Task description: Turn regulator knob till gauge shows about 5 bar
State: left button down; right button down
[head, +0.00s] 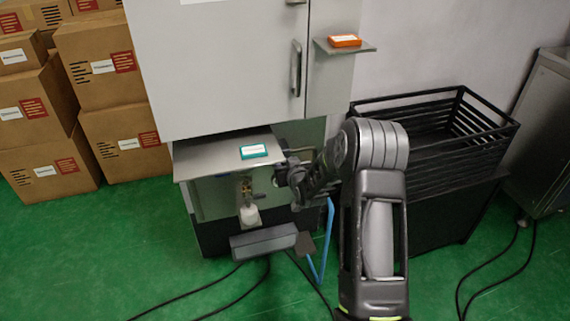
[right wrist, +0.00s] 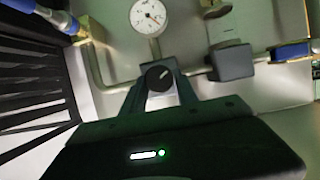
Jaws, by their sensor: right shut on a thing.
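The regulator knob (right wrist: 160,77) is black with a light mark and sits between the fingers of my right gripper (right wrist: 160,84), which is shut on it. The round white gauge (right wrist: 148,17) is just above the knob at the top of the right wrist view; its needle slants to the lower right, but the numbers are too small to read. In the head view my right gripper (head: 281,176) is at the right side of the cabinet under the shelf top, and it hides the knob and gauge. My left gripper is not in view.
Metal pipe (right wrist: 112,87) and blue fittings (right wrist: 290,51) flank the knob. A teal box (head: 253,151) lies on the cabinet top (head: 205,160). A black slatted crate (head: 430,115) stands right of my arm. Cartons (head: 105,65) are stacked at left. Cables cross the green floor.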

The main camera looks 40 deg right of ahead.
jog(key=shift+s+d+f+m+t+y+b, duration=0.15)
jog(key=shift+m+t+y+b, duration=0.7)
jog(key=shift+m, duration=1.7)
jog(key=shift+d+f+m+t+y+b, duration=0.25)
jog(key=shift+m+t+y+b, duration=0.55)
jog(key=shift+m, duration=1.8)
jog(key=shift+s+d+f+m+t+y+b, duration=0.1)
jog(key=shift+f+m+t+y+b, duration=0.25)
jog(key=shift+m+t+y, duration=1.55)
jog(key=shift+r+m+g+h, duration=0.1)
jog(key=shift+m+g+h, duration=0.45)
jog(key=shift+m+h, duration=0.3)
jog(key=c, duration=0.9)
grip_release()
jog(key=shift+w, duration=0.1)
jog(key=shift+c, duration=0.2)
